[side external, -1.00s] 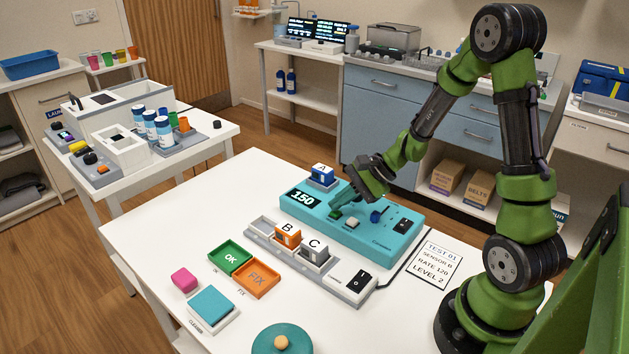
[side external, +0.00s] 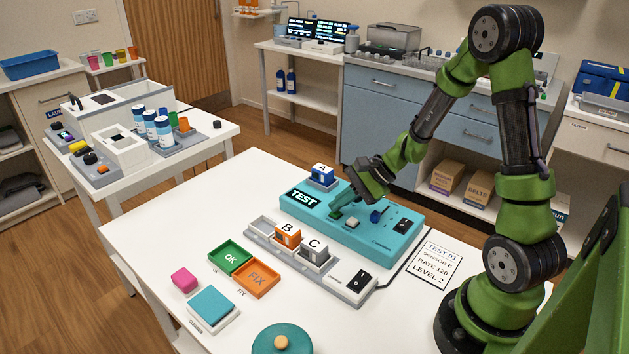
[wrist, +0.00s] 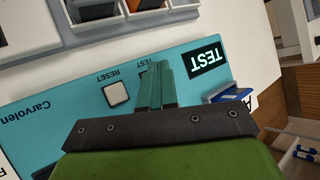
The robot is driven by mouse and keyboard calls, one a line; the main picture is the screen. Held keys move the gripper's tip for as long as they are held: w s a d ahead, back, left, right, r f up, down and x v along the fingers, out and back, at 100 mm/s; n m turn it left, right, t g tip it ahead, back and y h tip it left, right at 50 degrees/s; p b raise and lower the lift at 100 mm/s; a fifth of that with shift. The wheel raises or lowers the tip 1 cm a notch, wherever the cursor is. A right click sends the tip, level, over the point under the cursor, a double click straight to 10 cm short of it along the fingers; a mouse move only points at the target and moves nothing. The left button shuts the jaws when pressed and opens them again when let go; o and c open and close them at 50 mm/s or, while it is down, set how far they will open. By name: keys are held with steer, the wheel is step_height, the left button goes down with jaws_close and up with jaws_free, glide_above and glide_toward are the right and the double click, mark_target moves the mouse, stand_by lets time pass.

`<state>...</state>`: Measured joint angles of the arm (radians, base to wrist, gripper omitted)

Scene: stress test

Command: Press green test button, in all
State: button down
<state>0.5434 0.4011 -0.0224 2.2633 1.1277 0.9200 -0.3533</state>
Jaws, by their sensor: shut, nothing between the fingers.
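The teal test console (side external: 375,232) stands on the white table, and its display (side external: 303,197) reads TEST. My gripper (side external: 336,212) is shut and empty, its fingertips down at the console top just right of the display. In the wrist view my closed green fingers (wrist: 157,80) cover the spot by the partly hidden test label. The green test button is hidden behind the fingertips, so contact cannot be seen directly. The pale reset button (side external: 352,222) is beside the fingers and also shows in the wrist view (wrist: 115,94).
A blue knob (side external: 376,217) and a black switch (side external: 403,226) are on the console's right. Block A (side external: 321,174) is behind the display. A grey rack with blocks B (side external: 287,235) and C (side external: 314,249) lies in front. A printed card (side external: 427,264) lies to the right.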

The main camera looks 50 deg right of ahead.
mark_target(341, 212)
steer(key=shift+r, duration=0.7)
steer(key=shift+r, duration=2.5)
steer(key=s+a+r+n+h, duration=0.4)
steer(key=s+a+r+n, duration=0.6)
steer(key=s+r+n, duration=0.2)
steer(key=s+n, duration=0.1)
steer(key=n, duration=0.1)
steer(key=shift+s+a+n, duration=0.25)
steer(key=shift+s+n, duration=0.05)
